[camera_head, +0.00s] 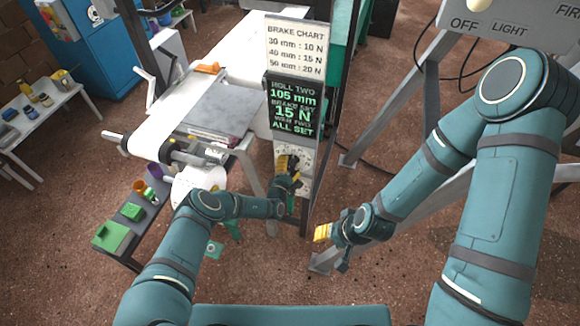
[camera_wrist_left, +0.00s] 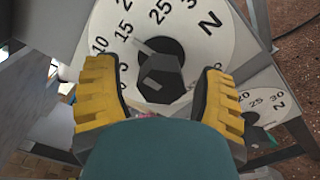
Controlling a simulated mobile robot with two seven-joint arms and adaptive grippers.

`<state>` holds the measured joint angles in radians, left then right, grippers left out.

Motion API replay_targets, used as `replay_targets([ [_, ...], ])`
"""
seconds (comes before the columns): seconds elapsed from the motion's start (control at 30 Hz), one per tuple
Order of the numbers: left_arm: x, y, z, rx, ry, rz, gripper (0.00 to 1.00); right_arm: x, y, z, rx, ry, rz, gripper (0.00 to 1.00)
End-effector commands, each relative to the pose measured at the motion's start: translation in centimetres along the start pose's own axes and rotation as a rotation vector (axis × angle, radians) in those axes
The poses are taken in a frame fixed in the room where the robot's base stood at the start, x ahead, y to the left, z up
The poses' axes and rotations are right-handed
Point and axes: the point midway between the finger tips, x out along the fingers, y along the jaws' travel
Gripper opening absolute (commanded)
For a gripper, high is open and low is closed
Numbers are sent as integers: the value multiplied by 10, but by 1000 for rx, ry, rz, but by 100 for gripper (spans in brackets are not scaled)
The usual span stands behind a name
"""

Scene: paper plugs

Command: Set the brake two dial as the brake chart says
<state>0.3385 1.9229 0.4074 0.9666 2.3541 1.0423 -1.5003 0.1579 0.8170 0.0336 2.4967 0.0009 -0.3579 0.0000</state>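The brake chart (camera_head: 296,46) is a white sign listing 30 mm : 10 N, 40 mm : 15 N, 50 mm : 20 N. Below it a dark display (camera_head: 291,106) reads roll two 105 mm, brake set 15 N, all set. A white dial (camera_head: 305,154) sits under the display, partly hidden by my left gripper (camera_head: 288,165). In the left wrist view the dial (camera_wrist_left: 200,30) has a dark knob (camera_wrist_left: 162,72), whose grey pointer points near 15. My left gripper (camera_wrist_left: 160,100) is open, its yellow fingers apart on either side of the knob. My right gripper (camera_head: 325,235) hangs right of the post; its opening is unclear.
A second dial (camera_wrist_left: 262,104) shows at the lower right in the left wrist view. A roller machine (camera_head: 205,100) stands left of the post. Grey frame legs (camera_head: 390,100) stand to the right. A low bench (camera_head: 125,225) with green items is at left.

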Motion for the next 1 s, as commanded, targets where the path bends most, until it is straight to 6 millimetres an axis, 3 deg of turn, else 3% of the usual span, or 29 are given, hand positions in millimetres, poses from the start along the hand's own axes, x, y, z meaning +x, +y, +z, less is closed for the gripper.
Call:
replay_targets([
  [0.27,-1,-1,0,-1,0,-2,69,0,0,0,0,0,0,42],
  [0.47,-14,-1,-1,-2,0,-4,69,0,0,0,0,0,0,42],
  [1.0,-102,-1,-1,-2,1,-3,69,0,0,0,0,0,0,42],
])
